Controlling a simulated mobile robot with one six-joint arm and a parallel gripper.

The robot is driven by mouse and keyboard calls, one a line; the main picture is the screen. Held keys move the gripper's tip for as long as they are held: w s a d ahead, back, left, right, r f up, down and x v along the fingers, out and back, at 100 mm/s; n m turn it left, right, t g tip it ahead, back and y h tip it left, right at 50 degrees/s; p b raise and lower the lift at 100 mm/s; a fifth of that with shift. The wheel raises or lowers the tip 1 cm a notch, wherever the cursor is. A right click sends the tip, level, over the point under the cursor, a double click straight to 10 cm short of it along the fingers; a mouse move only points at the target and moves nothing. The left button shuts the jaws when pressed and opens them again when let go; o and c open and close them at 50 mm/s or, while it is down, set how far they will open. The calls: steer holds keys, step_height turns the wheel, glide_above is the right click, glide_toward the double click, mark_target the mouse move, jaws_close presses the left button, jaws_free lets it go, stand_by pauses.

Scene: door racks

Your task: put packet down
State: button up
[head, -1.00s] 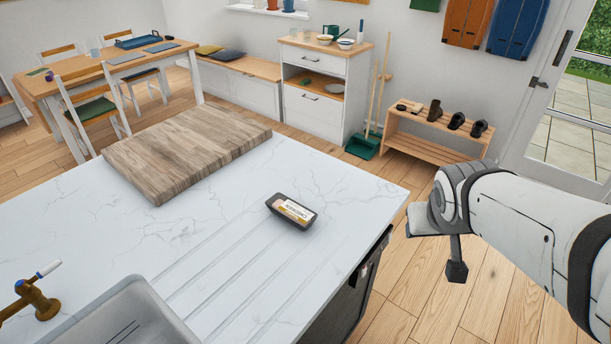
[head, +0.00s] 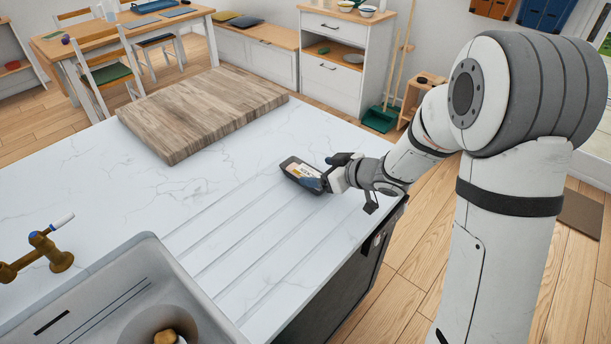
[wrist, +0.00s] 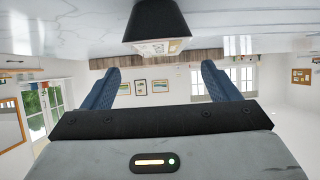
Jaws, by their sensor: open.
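The packet (head: 300,174), a dark tray with a pale printed label, lies on the white marble worktop (head: 225,190) near its right side. My gripper (head: 329,174) is low over the worktop at the packet's right end. In the wrist view the packet (wrist: 158,28) shows at the top centre, its label partly visible. There my gripper's two blue fingers (wrist: 162,85) stand wide apart with nothing between them, and the packet appears beyond their tips. I cannot tell whether a finger touches the packet. The gripper hides part of its right end in the head view.
A thick wooden board (head: 200,112) lies behind the packet to the left. A sink (head: 135,290) and a brass tap (head: 45,250) are at the front left. Grooves run across the worktop between sink and packet. The right worktop edge is close to my gripper.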

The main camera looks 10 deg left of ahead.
mark_target(307, 172)
steer(key=x, duration=0.2)
steer(key=f+x, duration=0.1)
steer(key=x, duration=0.2)
steer(key=shift+d, duration=0.1)
steer(key=c, duration=1.4)
